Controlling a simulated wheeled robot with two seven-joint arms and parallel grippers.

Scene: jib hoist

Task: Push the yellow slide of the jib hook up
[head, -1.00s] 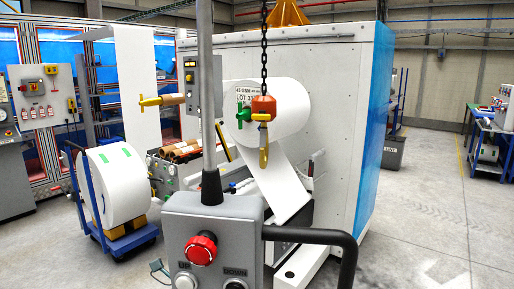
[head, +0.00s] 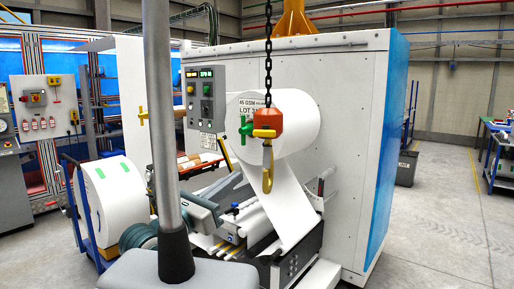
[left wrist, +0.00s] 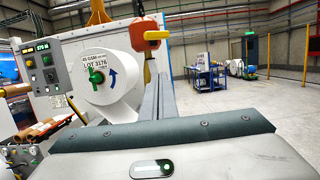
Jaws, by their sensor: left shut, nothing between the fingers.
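The jib hook (head: 268,172) hangs below an orange block (head: 268,120) on a black chain, in front of the white roll. The yellow slide (head: 264,133) sits across the lower front of the block. In the left wrist view the orange block (left wrist: 150,32) and yellow slide (left wrist: 157,35) are just above my fingertips, and the fingers partly hide the hook. My left gripper (left wrist: 162,78) is shut and empty, pointing towards the hook. In the head view its grey body is low and left of the hook, apart from it. My right gripper is not in view.
A grey post (head: 162,110) rises from a grey box (head: 165,272) in the left foreground. The white roll (head: 290,105), with a green valve-like handle, sits on the machine behind the hook. A wheeled cart carries another roll (head: 112,200) at left.

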